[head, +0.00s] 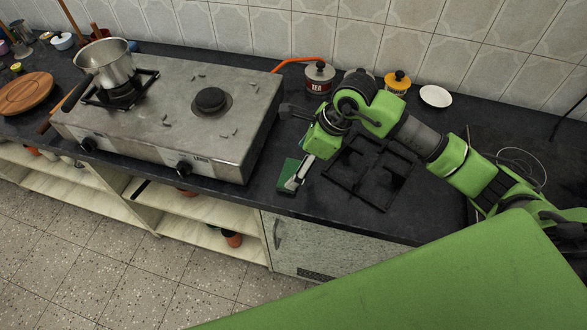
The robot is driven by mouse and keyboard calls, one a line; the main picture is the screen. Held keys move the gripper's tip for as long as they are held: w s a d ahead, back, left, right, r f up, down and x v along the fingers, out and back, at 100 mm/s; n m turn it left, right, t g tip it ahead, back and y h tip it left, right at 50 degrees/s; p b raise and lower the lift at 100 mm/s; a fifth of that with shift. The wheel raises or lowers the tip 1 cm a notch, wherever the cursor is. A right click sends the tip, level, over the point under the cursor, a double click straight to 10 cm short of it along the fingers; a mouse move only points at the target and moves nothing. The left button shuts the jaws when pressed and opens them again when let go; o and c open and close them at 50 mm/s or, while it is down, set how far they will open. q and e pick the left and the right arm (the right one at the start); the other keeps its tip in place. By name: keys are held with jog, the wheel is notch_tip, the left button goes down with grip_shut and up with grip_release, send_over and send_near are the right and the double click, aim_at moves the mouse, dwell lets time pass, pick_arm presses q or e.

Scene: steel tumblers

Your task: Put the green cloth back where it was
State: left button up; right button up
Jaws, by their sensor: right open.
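The green cloth (285,178) is a small dark green patch lying on the dark counter, just right of the stove near the counter's front edge. My right gripper (294,184) is open and points down over the cloth's right side, hiding part of it. I cannot tell whether the fingers touch the cloth. My left gripper is not in view.
The steel stove (190,110) stands left of the cloth, with a steel pot (106,64) on its left burner. A black pan grate (352,178) lies right of the gripper. A TEA canister (319,78), a yellow-topped jar (398,81) and a white saucer (436,96) stand behind.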

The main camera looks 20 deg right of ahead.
jog(key=v, duration=0.7)
jog(key=shift+r+b, duration=0.25)
jog(key=shift+b, duration=0.15)
jog(key=shift+s, duration=0.1)
